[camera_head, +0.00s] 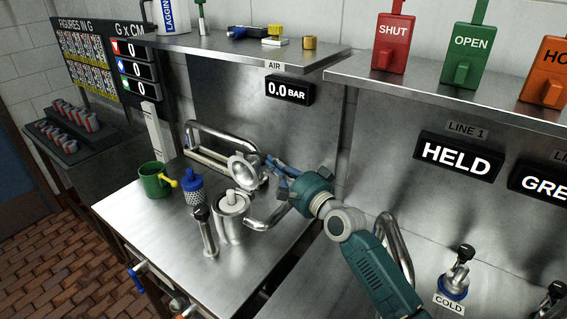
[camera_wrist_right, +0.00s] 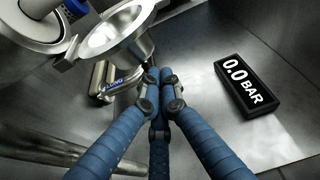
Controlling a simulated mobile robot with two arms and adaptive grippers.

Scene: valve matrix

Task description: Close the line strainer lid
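The line strainer (camera_head: 231,218) is a round metal pot on the steel bench in the head view. Its lid (camera_head: 243,170) is raised and tilted back behind the pot's mouth, and it also shows as a shiny bowl shape in the wrist view (camera_wrist_right: 118,32). My right gripper (camera_head: 272,168) is just right of the lid. In the wrist view, its blue fingers (camera_wrist_right: 160,82) are drawn together beside the lid's lower edge, with nothing visible between them. Whether they touch the lid is unclear. My left gripper is out of view.
A blue-topped mesh basket (camera_head: 193,187), a green mug (camera_head: 154,180) and an upright metal handle (camera_head: 205,231) stand near the strainer. A bent pipe (camera_head: 222,142) runs behind it. A shelf (camera_head: 225,45) overhangs the back. The bench front is clear.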

